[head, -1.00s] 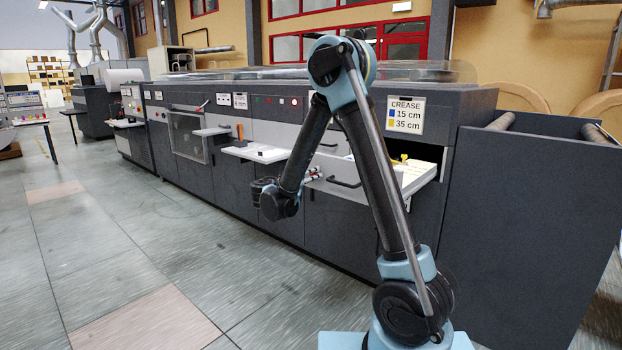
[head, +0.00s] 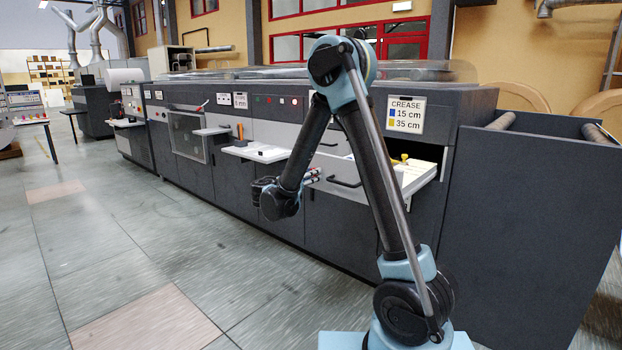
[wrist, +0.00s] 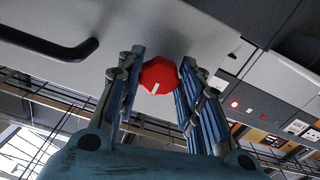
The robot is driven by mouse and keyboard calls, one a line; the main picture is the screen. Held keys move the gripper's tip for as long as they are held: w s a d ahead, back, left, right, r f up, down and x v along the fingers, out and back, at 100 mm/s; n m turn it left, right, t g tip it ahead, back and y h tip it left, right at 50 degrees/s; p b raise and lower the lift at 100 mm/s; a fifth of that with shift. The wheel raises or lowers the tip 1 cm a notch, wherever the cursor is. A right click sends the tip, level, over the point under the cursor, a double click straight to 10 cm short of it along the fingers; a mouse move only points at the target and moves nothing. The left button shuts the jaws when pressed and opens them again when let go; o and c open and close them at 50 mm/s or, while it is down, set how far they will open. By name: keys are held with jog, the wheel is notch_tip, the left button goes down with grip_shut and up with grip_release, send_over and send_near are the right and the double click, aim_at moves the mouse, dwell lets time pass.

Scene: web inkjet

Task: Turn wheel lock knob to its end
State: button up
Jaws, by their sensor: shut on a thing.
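A red, many-sided knob (wrist: 159,72) with a white mark on its lower edge is on a light grey panel (wrist: 185,25) in the wrist view. My gripper (wrist: 157,80) is shut on the knob, with one blue finger on each side. In the head view my gripper (head: 313,175) reaches the machine's front just left of a black bar handle. The knob is not clearly seen there.
The black bar handle (wrist: 50,40) is close to my gripper and also shows in the head view (head: 343,183). An open drawer (head: 415,178) juts out to the right. A white shelf (head: 255,153) juts out to the left. The floor (head: 130,250) in front is clear.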

jog(key=o, duration=1.1)
jog(key=shift+a, duration=0.1)
jog(key=v, duration=1.1)
jog(key=shift+s+a, duration=0.25)
jog(key=shift+a, duration=0.05)
